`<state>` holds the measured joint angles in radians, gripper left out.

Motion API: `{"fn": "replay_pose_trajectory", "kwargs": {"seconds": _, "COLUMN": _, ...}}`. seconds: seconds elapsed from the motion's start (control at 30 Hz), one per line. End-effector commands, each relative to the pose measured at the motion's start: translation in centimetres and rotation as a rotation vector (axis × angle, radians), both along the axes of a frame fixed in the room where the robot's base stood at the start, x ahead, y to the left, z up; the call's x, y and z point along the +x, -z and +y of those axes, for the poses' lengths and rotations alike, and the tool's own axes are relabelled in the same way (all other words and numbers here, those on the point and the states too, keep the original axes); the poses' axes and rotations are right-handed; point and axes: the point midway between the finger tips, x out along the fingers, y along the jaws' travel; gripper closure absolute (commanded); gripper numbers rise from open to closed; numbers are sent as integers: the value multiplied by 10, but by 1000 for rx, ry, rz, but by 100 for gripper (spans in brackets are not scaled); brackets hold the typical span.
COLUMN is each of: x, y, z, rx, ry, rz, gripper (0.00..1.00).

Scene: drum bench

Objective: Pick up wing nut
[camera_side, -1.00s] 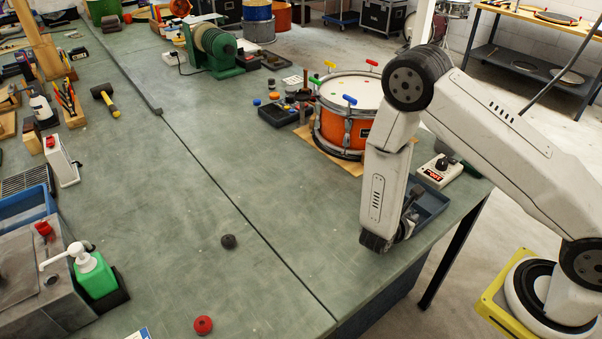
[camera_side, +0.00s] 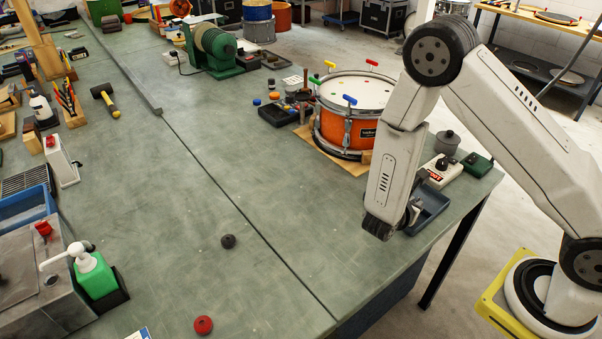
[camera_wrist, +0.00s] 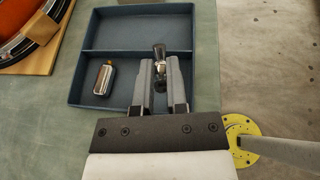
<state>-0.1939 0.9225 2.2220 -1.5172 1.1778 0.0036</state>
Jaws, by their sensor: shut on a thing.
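My gripper (camera_wrist: 160,68) is shut on a small shiny metal piece, the wing nut (camera_wrist: 159,58), which shows between the fingertips in the wrist view. Its lower part is hidden by the fingers. Behind and below the fingers is a blue two-compartment tray (camera_wrist: 124,11). The wing nut appears over the tray near its divider; its exact height above the tray floor cannot be told. In the side view my gripper (camera_side: 413,214) is small and partly hidden by my wrist, beside the tray (camera_side: 434,203).
A small metal cylinder with a dark end (camera_wrist: 103,79) lies in the tray's near left compartment. An orange drum (camera_side: 345,128) stands behind on a wooden board. A white box with a dark knob (camera_side: 441,171) sits behind the tray. The bench's right edge is close; its middle is mostly clear.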

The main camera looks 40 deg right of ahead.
Motion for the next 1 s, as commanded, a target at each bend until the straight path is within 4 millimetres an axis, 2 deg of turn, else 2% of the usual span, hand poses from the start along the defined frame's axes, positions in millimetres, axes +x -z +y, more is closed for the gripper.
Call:
{"fn": "replay_pose_trajectory", "kwargs": {"seconds": 0.2, "x": 0, "y": -27, "z": 0, "rx": 0, "ry": 0, "rz": -3, "gripper": 100}}
{"fn": "replay_pose_trajectory", "kwargs": {"seconds": 0.43, "x": 0, "y": -46, "z": 0, "rx": 0, "ry": 0, "rz": -2, "gripper": 100}}
{"fn": "replay_pose_trajectory", "kwargs": {"seconds": 0.63, "x": 0, "y": -54, "z": 0, "rx": 0, "ry": -1, "rz": 0, "gripper": 100}}
{"fn": "replay_pose_trajectory", "kwargs": {"seconds": 1.0, "x": 0, "y": -55, "z": 0, "rx": 0, "ry": 0, "rz": 1, "gripper": 100}}
